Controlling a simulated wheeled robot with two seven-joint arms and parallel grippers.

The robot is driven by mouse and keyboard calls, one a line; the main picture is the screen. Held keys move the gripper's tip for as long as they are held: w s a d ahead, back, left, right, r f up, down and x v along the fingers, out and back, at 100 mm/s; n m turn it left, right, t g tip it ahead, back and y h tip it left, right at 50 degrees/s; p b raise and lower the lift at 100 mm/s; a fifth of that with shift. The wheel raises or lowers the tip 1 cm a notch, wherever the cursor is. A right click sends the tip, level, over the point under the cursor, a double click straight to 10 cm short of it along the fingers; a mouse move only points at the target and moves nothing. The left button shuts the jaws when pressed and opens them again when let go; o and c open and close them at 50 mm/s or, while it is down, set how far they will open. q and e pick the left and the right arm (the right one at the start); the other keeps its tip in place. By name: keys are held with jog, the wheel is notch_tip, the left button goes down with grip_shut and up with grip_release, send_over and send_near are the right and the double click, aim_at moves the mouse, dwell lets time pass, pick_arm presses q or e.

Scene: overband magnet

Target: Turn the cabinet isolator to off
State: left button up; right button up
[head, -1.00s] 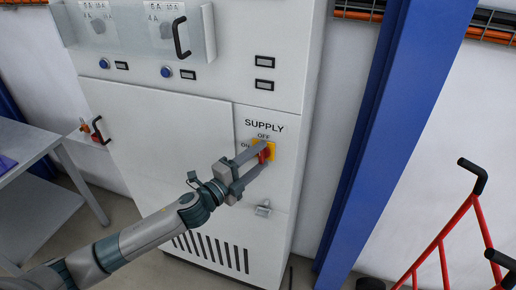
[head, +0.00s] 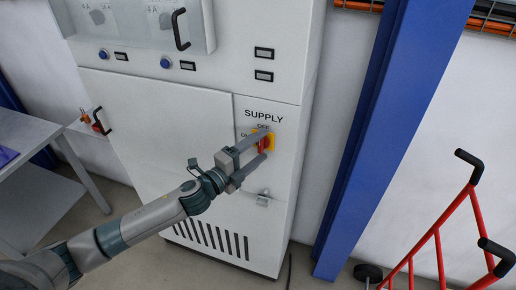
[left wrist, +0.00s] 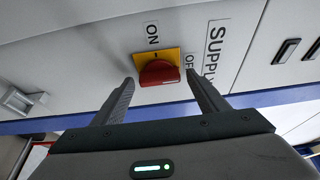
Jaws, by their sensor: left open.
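The cabinet isolator is a red handle (head: 264,144) on a yellow plate (head: 270,141), on the cabinet front under the word SUPPLY. Its long side looks upright in the head view, in line with the OFF label. In the left wrist view the red handle (left wrist: 160,74) lies level, its right end towards OFF and ON above it. My left gripper (head: 264,146) is open in front of the isolator. In the left wrist view the gripper (left wrist: 164,88) has one finger on each side of the handle, with gaps. My right gripper is not in view.
The grey cabinet (head: 165,130) has a black door handle (head: 180,29) and a small latch (head: 263,198) below the isolator. A blue post (head: 385,130) stands to the right, with a red trolley (head: 438,245) at the lower right. A grey table (head: 30,140) is at the left.

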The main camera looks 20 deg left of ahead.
pick_arm(q)
jog(key=shift+s+a+f+b, duration=0.15)
jog(key=shift+s+a+b, duration=0.2)
jog(key=shift+s, duration=0.25)
jog(key=b+v, duration=0.7)
jog(key=v, duration=0.9)
